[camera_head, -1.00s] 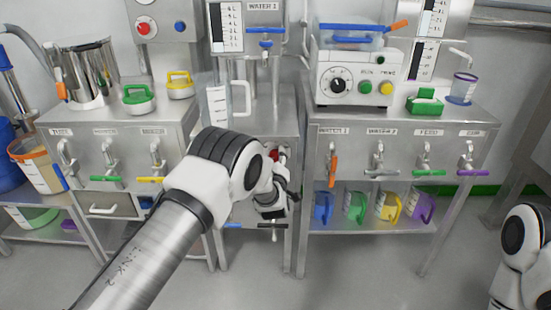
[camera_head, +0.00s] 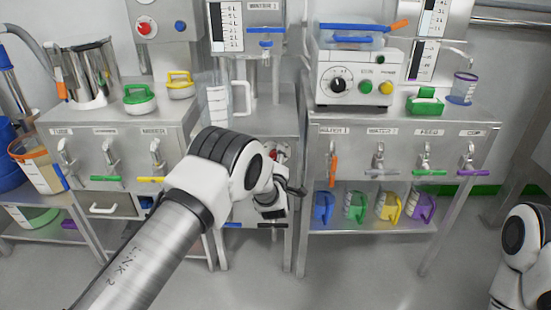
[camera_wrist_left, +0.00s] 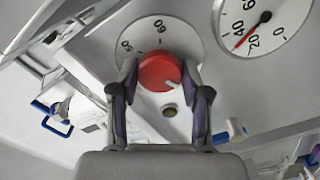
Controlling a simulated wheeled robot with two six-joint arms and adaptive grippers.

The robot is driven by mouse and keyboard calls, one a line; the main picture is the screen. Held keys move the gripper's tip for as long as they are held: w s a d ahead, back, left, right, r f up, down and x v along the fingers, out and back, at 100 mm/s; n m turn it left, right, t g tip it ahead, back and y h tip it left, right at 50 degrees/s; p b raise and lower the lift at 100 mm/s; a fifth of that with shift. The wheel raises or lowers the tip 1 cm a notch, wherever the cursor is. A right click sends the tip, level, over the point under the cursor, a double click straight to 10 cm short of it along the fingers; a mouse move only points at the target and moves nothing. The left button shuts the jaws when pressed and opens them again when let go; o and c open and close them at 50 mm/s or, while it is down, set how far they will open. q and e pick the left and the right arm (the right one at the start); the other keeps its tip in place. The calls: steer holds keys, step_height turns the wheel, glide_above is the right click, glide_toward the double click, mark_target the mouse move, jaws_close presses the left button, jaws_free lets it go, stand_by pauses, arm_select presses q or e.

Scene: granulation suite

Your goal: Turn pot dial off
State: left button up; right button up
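The pot dial, a round red knob (camera_wrist_left: 158,72) with a short white mark, sits on a pale plate with printed numbers. In the wrist view its white mark points to the lower right. My left gripper (camera_wrist_left: 160,72) has one finger on each side of the knob, with the fingertips against its sides. In the head view my left gripper (camera_head: 277,190) is at the front of the middle cabinet, and my wrist hides most of the knob. My right gripper is out of view; only part of my right arm shows at the lower right.
A gauge with a red needle (camera_wrist_left: 246,40) is close beside the dial. A small dark round part (camera_wrist_left: 170,110) sits just below the knob. Taps with coloured handles line the right-hand bench (camera_head: 325,147). Coloured jugs stand on its lower shelf.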

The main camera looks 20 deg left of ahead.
arm_select(q)
steer(key=shift+o, duration=1)
steer(key=v, duration=1.2)
